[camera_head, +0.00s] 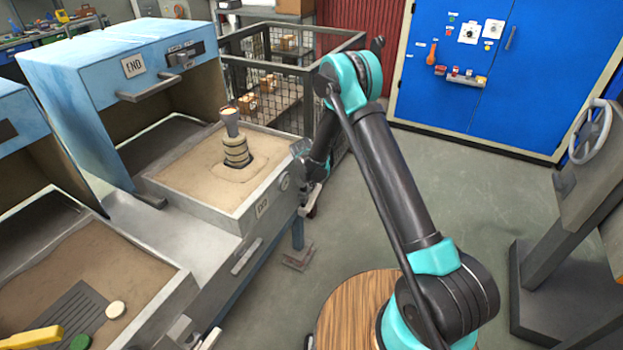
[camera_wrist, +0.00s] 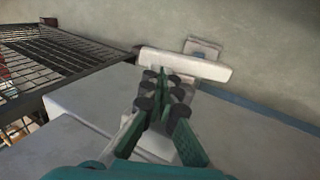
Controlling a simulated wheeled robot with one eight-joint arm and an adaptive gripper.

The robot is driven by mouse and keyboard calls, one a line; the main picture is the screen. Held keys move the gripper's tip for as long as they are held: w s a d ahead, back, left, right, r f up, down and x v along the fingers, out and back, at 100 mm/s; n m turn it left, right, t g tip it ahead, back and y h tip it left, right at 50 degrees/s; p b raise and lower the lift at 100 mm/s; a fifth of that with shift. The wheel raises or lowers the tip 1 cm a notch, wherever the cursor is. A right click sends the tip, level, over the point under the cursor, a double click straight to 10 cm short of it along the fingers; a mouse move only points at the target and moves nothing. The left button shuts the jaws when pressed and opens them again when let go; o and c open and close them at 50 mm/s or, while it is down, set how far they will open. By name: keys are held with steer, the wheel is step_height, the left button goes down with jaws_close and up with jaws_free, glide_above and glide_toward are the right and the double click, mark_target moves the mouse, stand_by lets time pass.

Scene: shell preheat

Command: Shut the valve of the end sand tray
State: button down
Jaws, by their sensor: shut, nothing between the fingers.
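The end sand tray (camera_head: 240,220) is a grey metal box of sand with an END label and a small round gauge on its front wall. My gripper (camera_head: 307,197) is low beside the tray's right front corner, fingers pointing down. In the wrist view my gripper (camera_wrist: 165,82) is shut and empty. A pale bar (camera_wrist: 185,66) lies just past the fingertips there; it may be the valve lever, and I cannot tell whether the fingers touch it. The valve body is hidden behind my gripper in the head view.
A wire-mesh cage (camera_head: 285,85) is close behind my gripper. A second sand tray (camera_head: 60,270) is at left.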

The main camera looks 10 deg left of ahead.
mark_target(316, 190)
steer(key=shift+x, duration=1.25)
steer(key=shift+w+d+f+g, duration=0.15)
steer(key=shift+w+d+g, duration=0.15)
steer(key=shift+g, duration=0.3)
steer(key=shift+w+f+g+y, duration=0.25)
steer(key=shift+w+g+y, duration=0.2)
steer(key=shift+g, duration=0.25)
steer(key=shift+w+f, duration=0.2)
steer(key=shift+f, duration=0.05)
steer(key=shift+d, duration=0.1)
